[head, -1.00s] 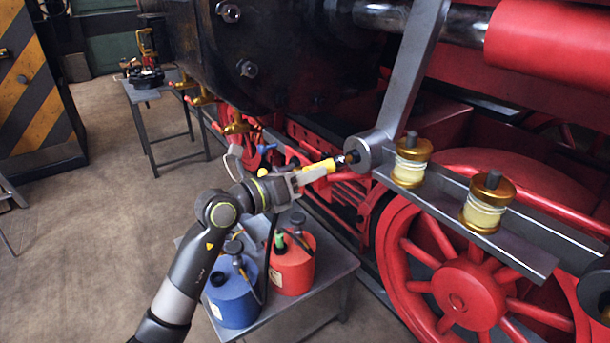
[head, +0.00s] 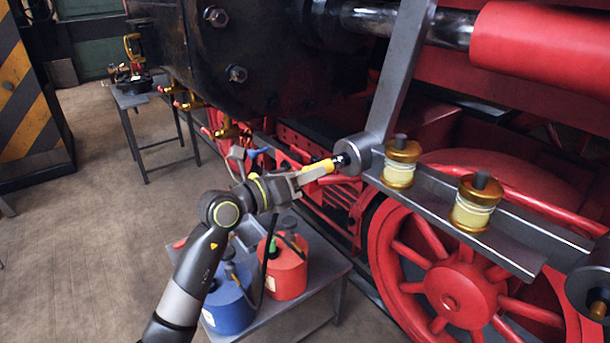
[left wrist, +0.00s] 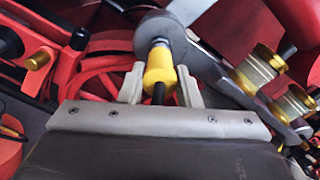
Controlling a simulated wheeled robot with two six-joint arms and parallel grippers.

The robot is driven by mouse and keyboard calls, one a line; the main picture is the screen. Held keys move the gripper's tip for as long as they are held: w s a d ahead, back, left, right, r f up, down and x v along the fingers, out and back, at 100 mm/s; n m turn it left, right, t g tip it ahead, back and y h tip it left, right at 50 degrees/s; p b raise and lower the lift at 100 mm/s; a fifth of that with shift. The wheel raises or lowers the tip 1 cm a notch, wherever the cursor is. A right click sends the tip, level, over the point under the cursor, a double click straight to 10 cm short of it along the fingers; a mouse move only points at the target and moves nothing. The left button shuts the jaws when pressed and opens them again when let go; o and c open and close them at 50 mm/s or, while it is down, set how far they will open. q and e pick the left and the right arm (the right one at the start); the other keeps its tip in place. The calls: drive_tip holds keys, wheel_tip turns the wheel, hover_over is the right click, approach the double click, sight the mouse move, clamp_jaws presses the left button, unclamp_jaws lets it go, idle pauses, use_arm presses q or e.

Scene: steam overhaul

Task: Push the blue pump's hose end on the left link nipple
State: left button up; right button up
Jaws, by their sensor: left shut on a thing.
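The blue pump (head: 228,306) stands on a low grey table beside a red pump (head: 287,272). My left gripper (head: 318,171) is shut on a yellow hose end, which also shows between the fingers in the left wrist view (left wrist: 159,71). A black hose hangs down behind my arm toward the pumps. The hose end points at a small metal nipple (head: 341,160) on the round grey link end (head: 358,153). In the left wrist view the yellow end meets the nipple (left wrist: 160,43); how far it sits on it cannot be told. My right gripper is not in view.
Two brass-and-cream oil cups (head: 401,163) stand on the grey rod right of the link. A red spoked wheel (head: 455,285) lies below. The low table (head: 330,283) is under my arm. Bare floor (head: 95,240) is free at left.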

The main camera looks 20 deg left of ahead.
use_arm(q)
drive_tip(key=o, duration=1.2)
drive_tip(key=shift+d, duration=0.1)
drive_tip(key=shift+s+a+f, duration=0.1)
drive_tip(key=shift+a, duration=0.1)
drive_tip(key=shift+b+v, duration=1.7)
drive_tip(key=shift+v, duration=6.8)
